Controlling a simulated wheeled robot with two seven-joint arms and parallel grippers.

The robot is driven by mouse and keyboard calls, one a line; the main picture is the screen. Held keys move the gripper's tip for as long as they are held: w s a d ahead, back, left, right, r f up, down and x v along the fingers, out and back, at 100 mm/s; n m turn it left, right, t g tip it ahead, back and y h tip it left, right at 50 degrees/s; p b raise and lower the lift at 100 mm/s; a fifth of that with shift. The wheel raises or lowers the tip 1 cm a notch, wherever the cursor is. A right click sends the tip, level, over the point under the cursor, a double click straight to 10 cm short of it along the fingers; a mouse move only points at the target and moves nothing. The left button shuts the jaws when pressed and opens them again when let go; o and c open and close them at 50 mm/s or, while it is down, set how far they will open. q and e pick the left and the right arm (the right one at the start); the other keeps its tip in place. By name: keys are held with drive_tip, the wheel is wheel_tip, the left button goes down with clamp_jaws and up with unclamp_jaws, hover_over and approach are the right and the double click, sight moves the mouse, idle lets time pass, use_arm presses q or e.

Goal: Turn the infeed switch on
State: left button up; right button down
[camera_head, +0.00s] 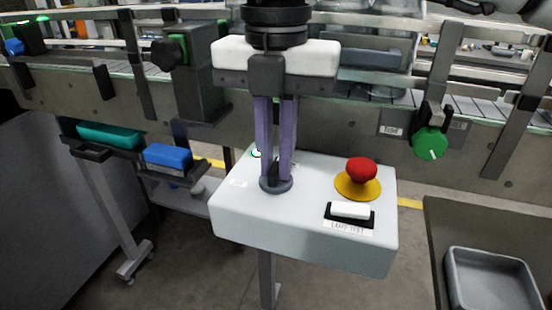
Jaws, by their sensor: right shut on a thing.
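My right gripper (275,174) comes down from the top middle, with two purple fingers pointing down at the pale control box (305,254). It is shut on a dark rotary switch (276,186) with a round base on the left part of the box top. The fingers hide much of the switch's handle, so its exact angle is hard to tell. A small white label (238,183) lies left of it, too small to read. A small green-ringed round part (255,154) shows behind the fingers. My left gripper is not in view.
A red mushroom button (361,170) on a yellow disc and a white rocker (350,210) sit right of the switch. A conveyor with a green knob (430,143) runs behind. A grey tray (490,279) stands lower right; teal (110,136) and blue (168,156) blocks lie left.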

sight(276, 164)
drive_tip(key=shift+w+r+m, duration=0.1)
drive_tip(key=shift+m, duration=0.2)
idle(0.4)
drive_tip(key=c, duration=1.8)
unclamp_jaws()
wheel_tip(276, 164, up, 10)
drive_tip(key=shift+r+p, duration=0.1)
drive_tip(key=shift+p, duration=0.6)
